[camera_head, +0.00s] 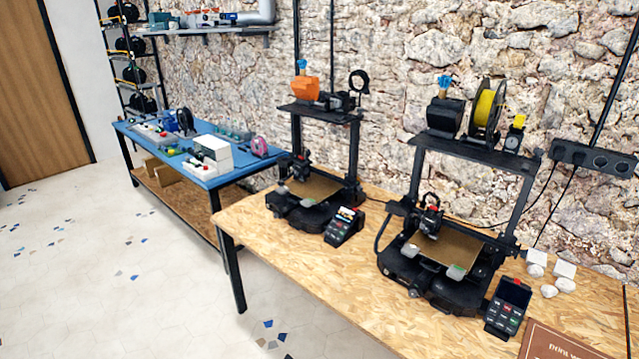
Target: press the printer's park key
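Two black printers stand on the chipboard table. The nearer printer (436,290) is right of centre, with a brown bed (447,247) and a yellow spool (487,108) on its frame. Its control panel (507,307) stands at its front right, with a dark screen and several small keys. The farther printer (303,213) stands to the left, with its own panel (344,226), whose screen is lit. The key labels are too small to read, so I cannot tell which key is the park key. My gripper is not in view.
The chipboard table (290,265) has bare room along its front edge. White pieces (565,285) and a brown book-like item (565,345) lie at the right. A blue-topped bench (200,182) stands at the left, and open tiled floor (90,270) lies in front.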

